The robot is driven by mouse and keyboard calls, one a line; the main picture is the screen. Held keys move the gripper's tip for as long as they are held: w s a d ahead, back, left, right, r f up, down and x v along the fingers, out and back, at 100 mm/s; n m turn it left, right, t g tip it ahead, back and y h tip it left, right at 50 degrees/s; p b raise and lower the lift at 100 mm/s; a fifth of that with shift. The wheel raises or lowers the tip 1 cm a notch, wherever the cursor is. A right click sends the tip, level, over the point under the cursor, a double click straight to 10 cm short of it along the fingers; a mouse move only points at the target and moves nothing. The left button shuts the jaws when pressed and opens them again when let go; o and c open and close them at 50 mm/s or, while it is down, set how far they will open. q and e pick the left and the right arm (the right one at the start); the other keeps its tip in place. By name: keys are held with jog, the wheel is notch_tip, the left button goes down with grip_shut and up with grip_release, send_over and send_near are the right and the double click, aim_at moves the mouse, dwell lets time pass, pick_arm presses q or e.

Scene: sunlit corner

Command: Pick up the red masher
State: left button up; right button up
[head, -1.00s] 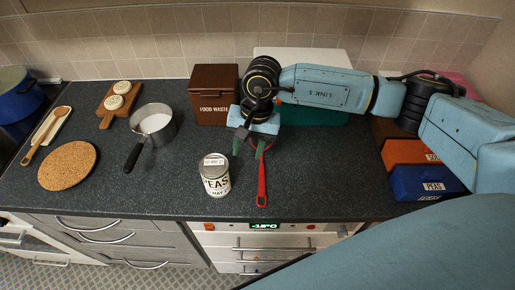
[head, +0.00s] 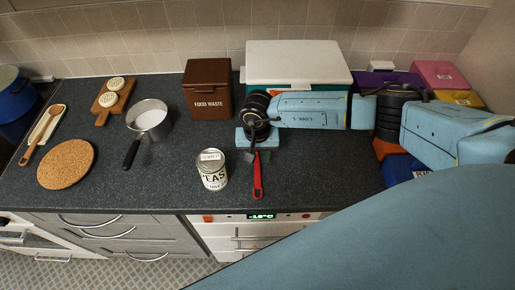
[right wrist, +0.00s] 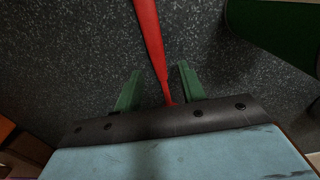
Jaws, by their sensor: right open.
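The red masher (head: 258,178) lies on the dark counter, its red handle pointing toward the front edge, just right of the peas can. Its head end is hidden under my right gripper (head: 257,153) in the head view. In the right wrist view, the masher's red handle (right wrist: 150,35) runs down between the two green fingers of my right gripper (right wrist: 160,84). The fingers are apart, one on each side of the red shaft, with gaps showing. The gripper is open and low over the counter. My left gripper is not in view.
The peas can (head: 212,170) stands close left of the masher. A brown food waste bin (head: 208,90) and a white-lidded green box (head: 298,65) stand behind. A saucepan (head: 148,118) and cork mat (head: 66,164) are farther left. Coloured boxes crowd the right.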

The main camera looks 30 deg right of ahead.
jog(key=shift+f, duration=1)
grip_shut()
jog(key=shift+r, duration=0.1)
